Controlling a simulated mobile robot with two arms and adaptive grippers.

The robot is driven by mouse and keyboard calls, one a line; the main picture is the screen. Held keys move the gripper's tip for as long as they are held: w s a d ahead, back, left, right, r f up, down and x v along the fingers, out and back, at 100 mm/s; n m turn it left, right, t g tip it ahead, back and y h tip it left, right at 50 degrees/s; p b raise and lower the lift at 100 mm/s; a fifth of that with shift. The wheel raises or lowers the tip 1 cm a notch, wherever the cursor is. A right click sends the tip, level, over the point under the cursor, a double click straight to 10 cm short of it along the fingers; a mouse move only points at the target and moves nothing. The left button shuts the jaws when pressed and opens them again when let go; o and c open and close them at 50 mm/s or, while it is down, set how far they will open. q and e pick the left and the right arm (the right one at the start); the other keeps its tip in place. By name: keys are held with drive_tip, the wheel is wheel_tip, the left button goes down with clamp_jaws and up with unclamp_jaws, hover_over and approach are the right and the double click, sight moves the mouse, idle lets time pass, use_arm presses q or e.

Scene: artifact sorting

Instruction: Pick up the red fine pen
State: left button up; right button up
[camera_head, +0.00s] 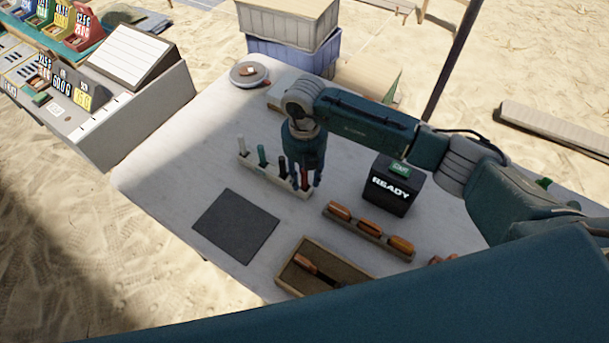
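The red fine pen (304,179) stands at the right end of a pale pen holder (270,178) on the table. Its upper part is hidden by my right gripper (306,174). My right gripper points down over this end of the holder, with dark fingers close around or beside the red pen. I cannot tell whether they touch it or how far they are apart. A white pen (241,144), a green pen (262,155) and dark pens (281,166) stand in the same holder to the left. My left gripper is not in view.
A dark mat (236,226) lies in front of the holder. A black READY box (392,187), a rack of brown-orange pieces (369,229) and a wooden tray (290,279) are nearby. A round dish (248,74) and stacked crates (290,50) stand at the back. The table's left part is clear.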

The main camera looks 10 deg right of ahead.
drive_tip(key=shift+f, duration=0.9)
drive_tip(key=shift+c, duration=0.5)
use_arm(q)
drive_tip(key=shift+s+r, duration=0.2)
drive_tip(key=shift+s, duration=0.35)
use_arm(e)
clamp_jaws()
